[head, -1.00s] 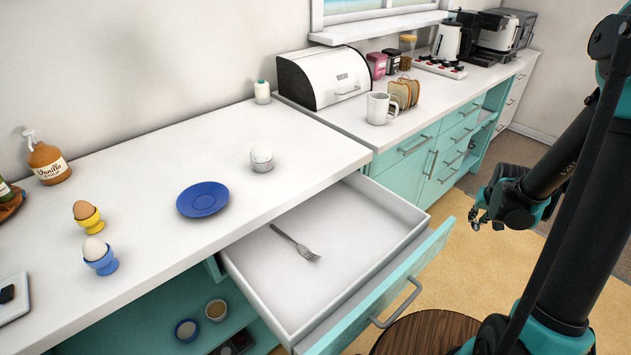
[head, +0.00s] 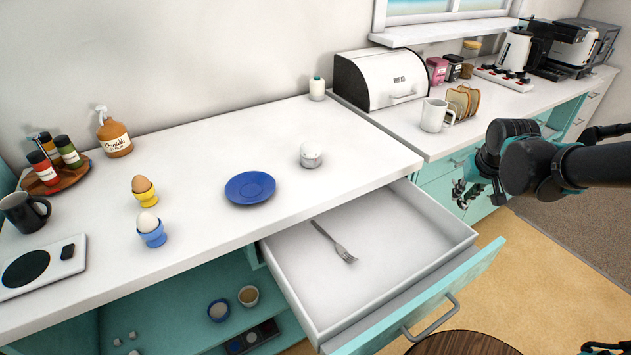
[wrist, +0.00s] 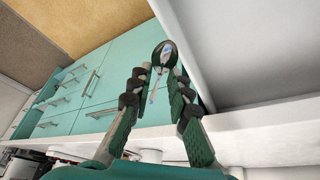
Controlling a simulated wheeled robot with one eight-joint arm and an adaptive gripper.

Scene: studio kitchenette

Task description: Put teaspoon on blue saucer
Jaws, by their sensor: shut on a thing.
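The blue saucer (head: 250,188) lies empty on the white counter, behind the open drawer. The teaspoon (wrist: 165,52) is between my fingertips in the wrist view, its shiny bowl out past them and its thin handle running back between the fingers. My gripper (wrist: 160,76) is shut on the teaspoon. In the head view my gripper (head: 468,192) hangs to the right of the open drawer, well to the right of the saucer. The teaspoon cannot be made out in the head view.
The open drawer (head: 437,234) holds a fork (head: 333,241). A white-topped small pot (head: 311,155) stands right of the saucer. Egg cups (head: 152,234) stand to its left. A mug (head: 435,116) and toast rack stand on the right counter. Counter around the saucer is clear.

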